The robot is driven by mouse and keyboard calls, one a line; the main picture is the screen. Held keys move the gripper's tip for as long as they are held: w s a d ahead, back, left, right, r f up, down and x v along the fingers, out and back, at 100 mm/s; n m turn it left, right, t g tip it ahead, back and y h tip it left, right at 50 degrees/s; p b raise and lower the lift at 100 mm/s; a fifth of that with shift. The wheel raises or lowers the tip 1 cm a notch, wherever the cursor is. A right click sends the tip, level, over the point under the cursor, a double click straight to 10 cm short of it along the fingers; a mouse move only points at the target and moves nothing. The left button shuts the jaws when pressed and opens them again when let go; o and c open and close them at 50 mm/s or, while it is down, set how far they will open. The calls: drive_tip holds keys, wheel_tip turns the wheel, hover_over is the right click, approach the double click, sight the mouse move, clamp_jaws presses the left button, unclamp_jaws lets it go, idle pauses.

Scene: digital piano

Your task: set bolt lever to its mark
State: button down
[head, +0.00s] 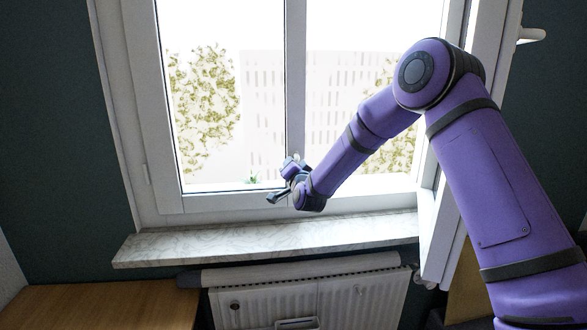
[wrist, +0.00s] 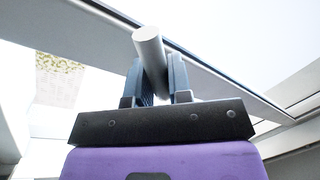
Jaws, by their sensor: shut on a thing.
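The bolt lever (wrist: 149,45) shows in the wrist view as a smooth grey round bar with a blunt end toward the camera. My gripper (wrist: 156,75) has one dark blue finger on each side of the bar and is shut on it. In the head view, my gripper (head: 284,182) is small, just in front of the window's middle post, low down and above the sill. The lever's pivot is hidden there behind my gripper. I cannot make out the lever's mark in either view.
The right window sash (head: 433,225) stands open, beside my arm. A marble sill (head: 180,247) runs below the window, with a white radiator (head: 260,300) under it. A wooden surface (head: 95,305) is at lower left. A white handle (head: 531,35) sticks out at upper right.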

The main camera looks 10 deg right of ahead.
drive_tip(key=m, duration=0.1)
drive_tip(key=m+h, duration=0.1)
drive_tip(key=m, duration=0.1)
drive_tip(key=r+m, duration=0.1)
drive_tip(key=m, duration=0.1)
drive_tip(key=shift+a+t, duration=0.3)
drive_tip(key=shift+a+r+m+h, duration=0.15)
drive_tip(key=shift+m+h, duration=0.15)
drive_tip(key=shift+m, duration=0.7)
drive_tip(key=shift+d+r+m+h, duration=0.15)
drive_tip(key=shift+m+h, duration=0.15)
drive_tip(key=shift+m, duration=0.7)
drive_tip(key=shift+a+r+m+h, duration=0.15)
drive_tip(key=shift+m+h, duration=0.15)
drive_tip(key=shift+m, duration=0.7)
drive_tip(key=c, duration=1.1)
unclamp_jaws()
drive_tip(key=shift+s, duration=0.15)
drive_tip(key=s, duration=0.3)
drive_tip(key=s+f, duration=0.1)
drive_tip(key=s, duration=0.3)
drive_tip(key=s+f, duration=0.1)
drive_tip(key=s, duration=0.2)
drive_tip(key=shift+s, duration=0.2)
